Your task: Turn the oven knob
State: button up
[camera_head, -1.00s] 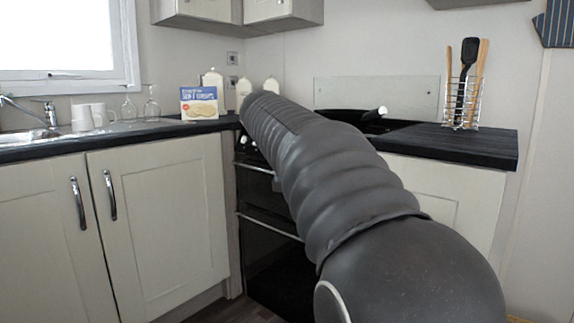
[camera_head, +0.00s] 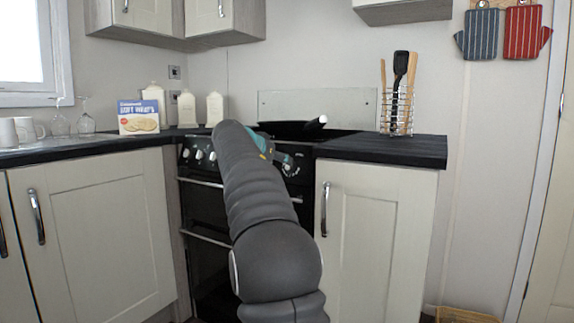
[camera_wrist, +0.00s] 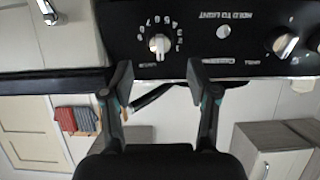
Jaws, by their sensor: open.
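The oven (camera_head: 212,205) is black and stands under the counter, with a row of knobs on its front panel. One knob (camera_head: 199,155) shows left of my arm, and another knob (camera_head: 286,168) shows right of it beside my gripper. The wrist view appears upside down; it shows a pale, silvery knob (camera_wrist: 158,45) ringed by numbers on the black panel. My gripper (camera_wrist: 158,77) is open and empty, its two fingers on either side of this knob's line, apparently short of it. In the head view my arm hides much of the gripper and panel.
A dark pan (camera_head: 290,129) sits on the hob. A utensil rack (camera_head: 397,112) stands on the right counter (camera_head: 385,148). A biscuit box (camera_head: 138,117) and white canisters (camera_head: 187,108) stand at left. Another knob (camera_wrist: 287,45) is to the right in the wrist view.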

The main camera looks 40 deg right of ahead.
jog(key=shift+x, duration=3.05)
grip_shut()
